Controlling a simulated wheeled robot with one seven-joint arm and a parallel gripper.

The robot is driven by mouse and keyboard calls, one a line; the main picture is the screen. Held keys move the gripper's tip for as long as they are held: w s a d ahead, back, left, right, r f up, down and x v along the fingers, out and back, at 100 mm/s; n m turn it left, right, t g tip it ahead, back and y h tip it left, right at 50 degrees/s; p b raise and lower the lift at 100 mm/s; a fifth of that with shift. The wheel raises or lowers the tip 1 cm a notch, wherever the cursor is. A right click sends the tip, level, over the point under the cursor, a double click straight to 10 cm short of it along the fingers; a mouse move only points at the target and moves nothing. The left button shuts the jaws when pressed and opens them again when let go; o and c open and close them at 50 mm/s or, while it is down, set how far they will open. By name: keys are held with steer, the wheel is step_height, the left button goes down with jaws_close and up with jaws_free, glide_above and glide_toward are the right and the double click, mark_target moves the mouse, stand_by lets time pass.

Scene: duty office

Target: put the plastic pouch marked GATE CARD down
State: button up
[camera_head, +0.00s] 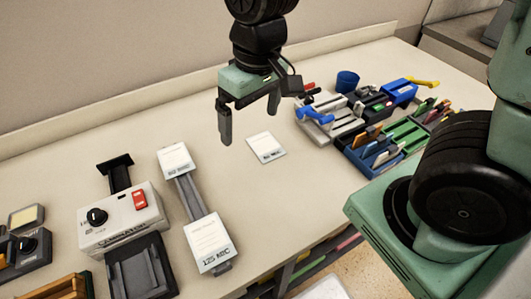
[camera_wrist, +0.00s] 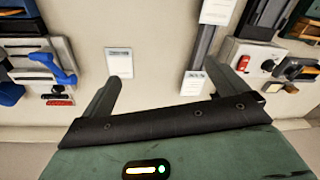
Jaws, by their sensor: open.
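A small white flat pouch (camera_head: 266,147) lies on the pale table, below and slightly right of my gripper in the head view. Its print is too small to read, so I cannot confirm GATE CARD. My gripper (camera_head: 249,128) is open and empty, pointing down above the table, apart from the pouch. In the wrist view, the pouch (camera_wrist: 119,63) lies flat just beyond the tip of the left finger, and bare table shows between the fingers of my gripper (camera_wrist: 172,76).
A grey strip (camera_head: 187,196) with white labelled plates at both ends lies left of the pouch. Further left is a white device (camera_head: 120,222) with a black knob and red switch. Grey, blue and green racks (camera_head: 330,122) stand right. The table around the pouch is clear.

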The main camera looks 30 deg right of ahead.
steer(key=w+d+f+m+h+b, duration=0.15)
steer(key=w+d+f+m, duration=0.3)
steer(key=w+d, duration=0.55)
steer(key=p, duration=0.1)
glide_above(266, 146)
steer(key=shift+n+t+y, duration=0.25)
steer(key=shift+n+t, duration=0.15)
steer(key=shift+n, duration=0.05)
steer(key=f, duration=1.1)
steer(key=shift+s+f, duration=0.25)
steer(key=shift+s, duration=0.15)
steer(key=shift+w+f+p, duration=0.15)
steer(key=shift+f+p, duration=0.3)
steer(key=shift+f, duration=1.05)
steer(key=shift+w+f+p, duration=0.15)
steer(key=shift+f+p, duration=0.25)
steer(key=shift+f, duration=1.05)
steer(key=c, duration=1.1)
step_height(266, 146, up, 10)
steer(key=shift+b, duration=0.75)
